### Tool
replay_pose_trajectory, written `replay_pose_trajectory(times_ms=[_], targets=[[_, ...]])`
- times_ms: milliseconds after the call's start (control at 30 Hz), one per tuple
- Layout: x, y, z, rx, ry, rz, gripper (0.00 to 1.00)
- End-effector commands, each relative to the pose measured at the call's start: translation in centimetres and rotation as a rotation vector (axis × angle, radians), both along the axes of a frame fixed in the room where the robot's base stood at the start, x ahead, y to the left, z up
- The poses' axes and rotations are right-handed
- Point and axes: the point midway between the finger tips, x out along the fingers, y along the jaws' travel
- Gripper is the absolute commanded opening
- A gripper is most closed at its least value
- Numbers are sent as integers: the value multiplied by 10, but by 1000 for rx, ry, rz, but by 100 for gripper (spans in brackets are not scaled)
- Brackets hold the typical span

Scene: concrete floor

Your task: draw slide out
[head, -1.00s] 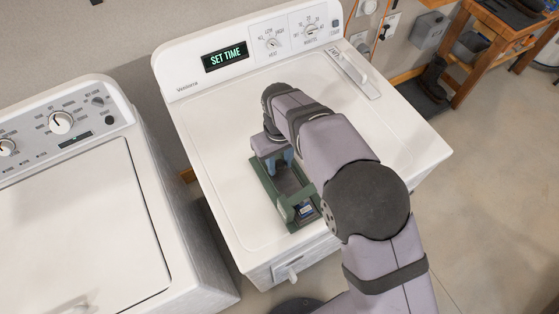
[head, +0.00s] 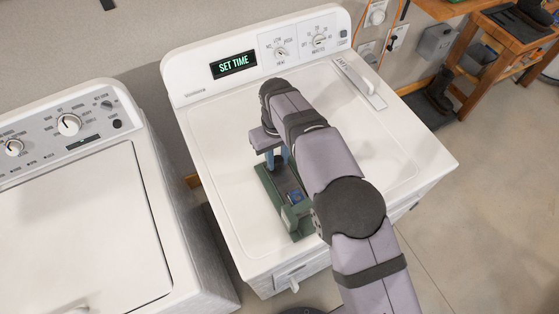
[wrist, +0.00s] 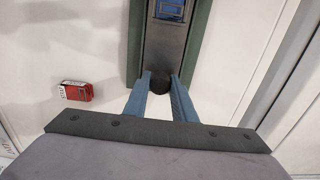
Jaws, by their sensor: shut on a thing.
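A green channel-shaped holder (head: 298,222) lies on the white dryer top. A dark slide (head: 283,181) with a blue patch sits between its rails. In the wrist view, the slide (wrist: 165,45) runs between the green rails (wrist: 200,32) and has a dark round knob (wrist: 159,87) at its near end. My gripper (head: 274,163) is at the end of the holder toward the dryer's control panel. Its two blue fingers (wrist: 160,80) are shut on the knob, one on each side. My arm hides part of the holder's right side in the head view.
A small red object (wrist: 75,91) lies on the white surface left of the slide in the wrist view. The dryer's control panel (head: 235,65) rises behind. A washer (head: 75,215) stands at left. The dryer top left of the holder is clear.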

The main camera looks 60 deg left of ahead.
Motion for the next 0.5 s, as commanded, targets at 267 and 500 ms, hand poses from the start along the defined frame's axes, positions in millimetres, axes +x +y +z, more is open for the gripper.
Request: replay_pose_trajectory(times_ms=[267,500], targets=[[0,1,1,4,-1,1,26],[0,1,1,3,0,0,43]])
